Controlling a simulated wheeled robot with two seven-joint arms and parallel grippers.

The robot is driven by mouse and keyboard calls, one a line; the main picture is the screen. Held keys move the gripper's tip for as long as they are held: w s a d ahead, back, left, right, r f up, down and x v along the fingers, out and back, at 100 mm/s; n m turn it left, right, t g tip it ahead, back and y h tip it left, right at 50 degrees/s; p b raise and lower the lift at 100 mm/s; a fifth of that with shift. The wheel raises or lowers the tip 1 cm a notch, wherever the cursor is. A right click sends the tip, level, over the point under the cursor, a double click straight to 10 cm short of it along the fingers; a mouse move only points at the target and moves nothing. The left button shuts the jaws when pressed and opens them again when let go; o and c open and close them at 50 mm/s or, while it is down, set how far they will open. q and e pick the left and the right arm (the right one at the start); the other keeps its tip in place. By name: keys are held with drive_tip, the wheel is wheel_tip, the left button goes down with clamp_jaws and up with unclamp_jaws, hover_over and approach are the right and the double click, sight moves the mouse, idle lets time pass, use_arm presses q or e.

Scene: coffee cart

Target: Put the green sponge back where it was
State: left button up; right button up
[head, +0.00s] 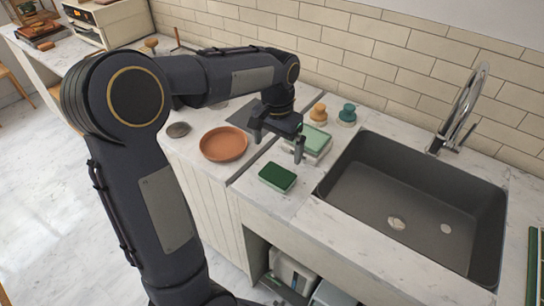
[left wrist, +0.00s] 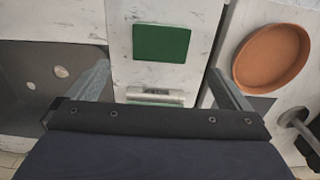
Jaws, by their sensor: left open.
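The green sponge (head: 277,177) is a dark green block with a paler lower edge. It lies flat on the white marble counter, left of the sink, and also shows in the left wrist view (left wrist: 161,42). A pale green-topped, light-sided holder or dish (head: 316,139) stands behind it, nearer the wall. My left gripper (head: 278,140) is open and empty above the counter, beside this holder and behind the sponge, apart from the sponge. In the left wrist view part of the holder (left wrist: 155,98) shows between the fingers. My right gripper is not in view.
A grey sink (head: 420,200) with a tall faucet (head: 462,110) is at the right. A terracotta dish (head: 223,143) lies left of the gripper. An orange-brown knobbed item (head: 318,113) and a teal one (head: 347,115) stand by the tiled wall.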

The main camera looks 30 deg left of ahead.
use_arm(q)
drive_tip(key=s+d+n+t+h, duration=0.1)
drive_tip(key=s+d+t, duration=0.1)
drive_tip(key=s, duration=0.9)
drive_tip(key=s+d+n+t+h, duration=0.1)
drive_tip(key=s+d, duration=0.4)
drive_tip(key=s, duration=0.5)
drive_tip(key=shift+s+d+r+n+t+h, duration=0.2)
drive_tip(key=shift+s+n+t+h, duration=0.15)
drive_tip(key=shift+t+h, duration=0.65)
